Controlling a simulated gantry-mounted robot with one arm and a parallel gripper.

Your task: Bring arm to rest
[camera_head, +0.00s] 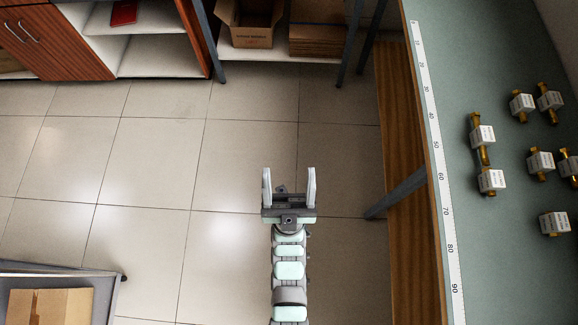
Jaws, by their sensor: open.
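My gripper (289,188) is in the middle of the head view, above the tiled floor. Its two pale fingers stand apart and point to the top of the picture, with nothing between them. My arm reaches up from the bottom edge and looks straight. The gripper is to the left of the workbench and apart from it.
A green-topped workbench (460,85) with a ruler strip (436,130) runs down the right. Several brass fittings with white labels, one a valve (482,135), lie on it. A shelf holds an open cardboard box (250,25). A cart (108,300) with a carton (50,306) stands lower left. A wooden cabinet (65,45) stands upper left.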

